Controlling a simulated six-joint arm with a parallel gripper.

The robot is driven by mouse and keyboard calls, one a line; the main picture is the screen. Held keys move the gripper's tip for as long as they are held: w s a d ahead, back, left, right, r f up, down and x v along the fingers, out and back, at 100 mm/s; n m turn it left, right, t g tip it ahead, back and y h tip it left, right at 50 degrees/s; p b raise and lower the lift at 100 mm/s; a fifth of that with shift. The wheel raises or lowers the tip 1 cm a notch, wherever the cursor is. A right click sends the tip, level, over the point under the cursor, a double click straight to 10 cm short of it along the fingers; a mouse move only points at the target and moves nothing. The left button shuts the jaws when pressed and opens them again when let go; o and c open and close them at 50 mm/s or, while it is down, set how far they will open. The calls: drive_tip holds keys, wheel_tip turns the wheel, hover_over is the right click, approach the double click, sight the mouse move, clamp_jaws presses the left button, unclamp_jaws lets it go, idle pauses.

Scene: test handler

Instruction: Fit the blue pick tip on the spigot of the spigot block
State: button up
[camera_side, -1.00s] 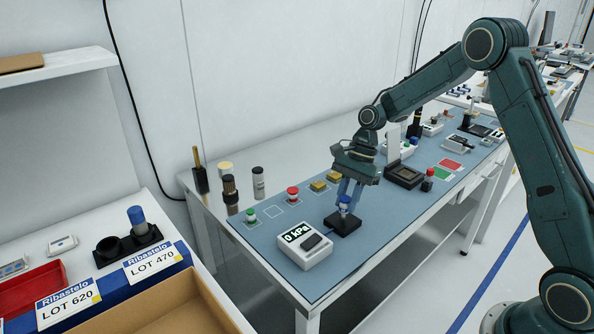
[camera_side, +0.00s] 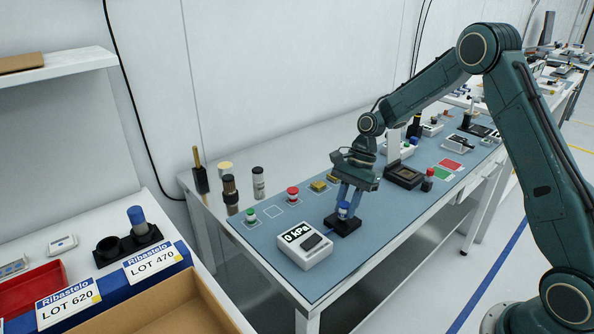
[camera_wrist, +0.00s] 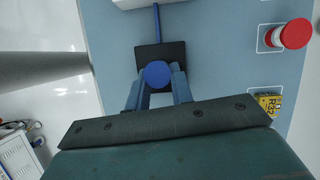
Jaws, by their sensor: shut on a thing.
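The blue pick tip (camera_side: 343,208) is between the fingers of my gripper (camera_side: 345,206), which is shut on it. In the wrist view its round blue top (camera_wrist: 157,75) shows between the two fingertips (camera_wrist: 158,84). The black spigot block (camera_side: 346,226) lies on the blue mat directly under the tip; it also shows in the wrist view (camera_wrist: 176,53). The tip is upright and low over the block. The spigot itself is hidden, so I cannot tell whether the tip is seated on it.
A white gauge box reading 0 kPa (camera_side: 304,245) stands just left of the block. A red-topped part (camera_side: 292,194), a green-topped part (camera_side: 250,216) and yellow pieces (camera_side: 318,186) stand behind on the mat. A dark socket (camera_side: 405,175) is at right.

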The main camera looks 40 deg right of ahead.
drive_tip(key=shift+f, duration=0.4)
drive_tip(key=o, duration=1)
drive_tip(key=shift+o, duration=0.2)
drive_tip(key=v, duration=1.3)
drive_tip(key=shift+r, duration=0.4)
